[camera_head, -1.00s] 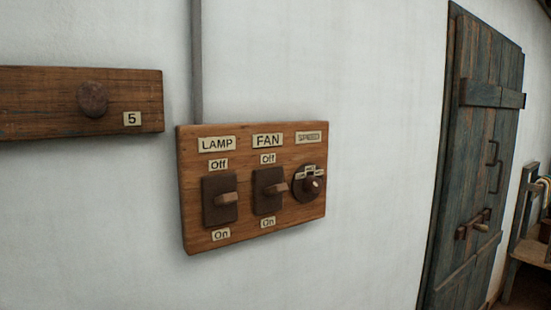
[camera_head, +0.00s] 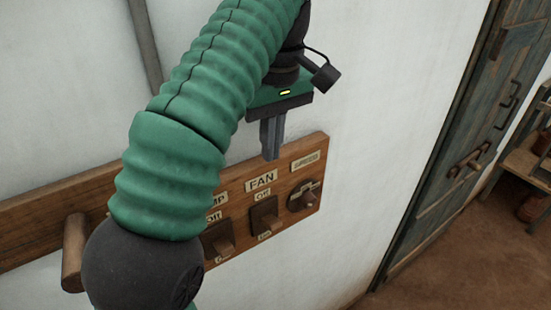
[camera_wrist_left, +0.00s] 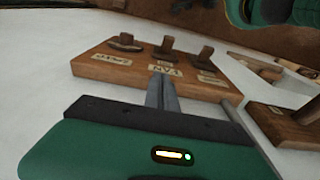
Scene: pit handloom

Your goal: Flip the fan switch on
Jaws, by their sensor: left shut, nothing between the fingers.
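The fan switch (camera_head: 264,217) is a dark plate with a wooden lever, under the FAN label on a brown wooden board (camera_head: 285,222). It also shows in the left wrist view (camera_wrist_left: 167,46). Its Off tag is above; the tag below is hard to read. I cannot tell which way the lever is set. My left gripper (camera_head: 271,157) is shut and empty. Its fingers point down near the board's top edge, above and slightly right of the FAN label, apart from the switch. In the left wrist view the fingertips (camera_wrist_left: 162,80) appear near the FAN label.
The lamp switch (camera_head: 219,240) is left of the fan switch, partly behind my arm. A round knob (camera_head: 304,196) is right of it. A wooden rail with a peg (camera_head: 74,252) is at left. A dark door (camera_head: 445,150) stands at right.

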